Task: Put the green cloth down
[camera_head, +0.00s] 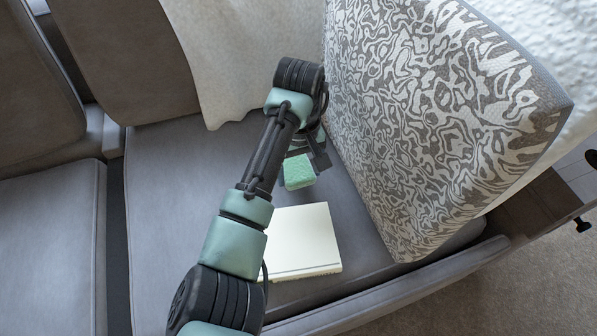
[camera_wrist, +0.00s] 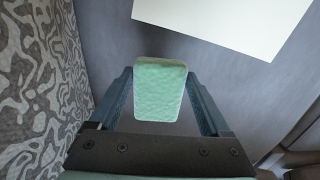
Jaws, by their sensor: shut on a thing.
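The green cloth (camera_head: 298,171) is a small, pale green, block-like piece with a textured face. My gripper (camera_head: 306,163) is shut on it, over the grey sofa seat (camera_head: 160,200). In the wrist view the cloth (camera_wrist: 160,90) sits between the two fingers of my gripper (camera_wrist: 160,96). I cannot tell whether the cloth touches the seat or hangs above it. My arm hides part of the gripper in the head view.
A cream, flat book-like block (camera_head: 305,240) lies on the seat just in front of the cloth; it also shows in the wrist view (camera_wrist: 235,18). A large patterned cushion (camera_head: 430,110) leans at the right. A white throw (camera_head: 225,60) hangs behind. The seat's left part is clear.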

